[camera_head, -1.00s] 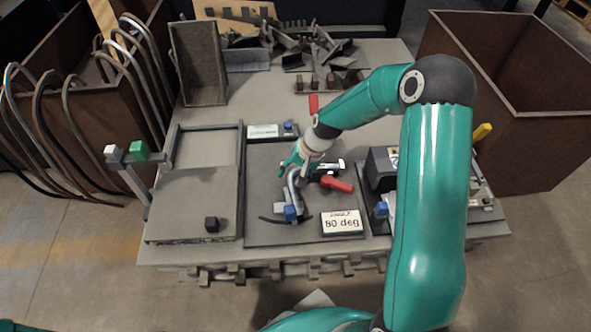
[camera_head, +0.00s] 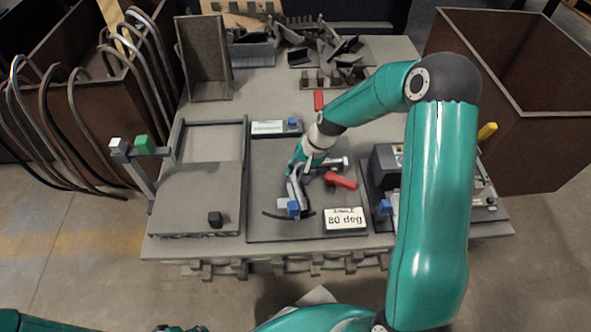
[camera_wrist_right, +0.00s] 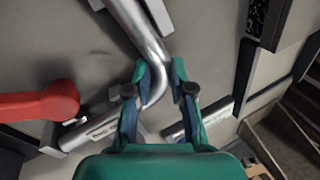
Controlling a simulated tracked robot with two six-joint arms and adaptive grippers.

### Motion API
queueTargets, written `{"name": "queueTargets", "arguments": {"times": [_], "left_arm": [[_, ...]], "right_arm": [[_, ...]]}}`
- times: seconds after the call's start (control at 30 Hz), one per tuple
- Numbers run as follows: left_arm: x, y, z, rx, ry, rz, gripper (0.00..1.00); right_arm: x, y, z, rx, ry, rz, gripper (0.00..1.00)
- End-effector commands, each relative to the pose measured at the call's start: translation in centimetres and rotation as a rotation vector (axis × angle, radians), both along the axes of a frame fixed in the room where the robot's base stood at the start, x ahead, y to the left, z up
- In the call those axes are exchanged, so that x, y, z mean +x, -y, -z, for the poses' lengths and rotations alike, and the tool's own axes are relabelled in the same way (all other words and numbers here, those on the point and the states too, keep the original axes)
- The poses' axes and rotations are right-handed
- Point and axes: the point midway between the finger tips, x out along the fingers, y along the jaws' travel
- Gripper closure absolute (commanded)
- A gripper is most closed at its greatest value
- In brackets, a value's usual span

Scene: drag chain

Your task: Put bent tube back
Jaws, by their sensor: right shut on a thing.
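A shiny bent metal tube lies in the right wrist view (camera_wrist_right: 140,28), its bend between my fingers. In the head view the tube (camera_head: 294,190) shows only in part at the bending fixture. My right gripper (camera_head: 298,168) is shut on the tube, and its fingers also show in the right wrist view (camera_wrist_right: 160,88). The fixture has a blue block (camera_head: 293,208), a dark curved arc and a red handle (camera_head: 341,181). A sign (camera_head: 345,219) reads 80 deg. Teal parts of my left arm show at the bottom left edge; its fingers cannot be made out.
Long bent tubes hang over the brown bin (camera_head: 80,125) at the left. A dark boxy device (camera_head: 386,166) is close on the right. Metal scraps (camera_head: 330,45) lie at the back.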

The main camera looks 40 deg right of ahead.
Motion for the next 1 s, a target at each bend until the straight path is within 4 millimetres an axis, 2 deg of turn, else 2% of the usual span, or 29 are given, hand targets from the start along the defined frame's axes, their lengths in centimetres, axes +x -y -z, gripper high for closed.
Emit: {"name": "queueTargets", "arguments": {"times": [1.0], "left_arm": [[0.0, 0.0, -3.4, 0.0, 0.0, 0.0, 0.6]], "right_arm": [[0.0, 0.0, -4.2, 0.0, 0.0, 0.0, 1.0]]}}
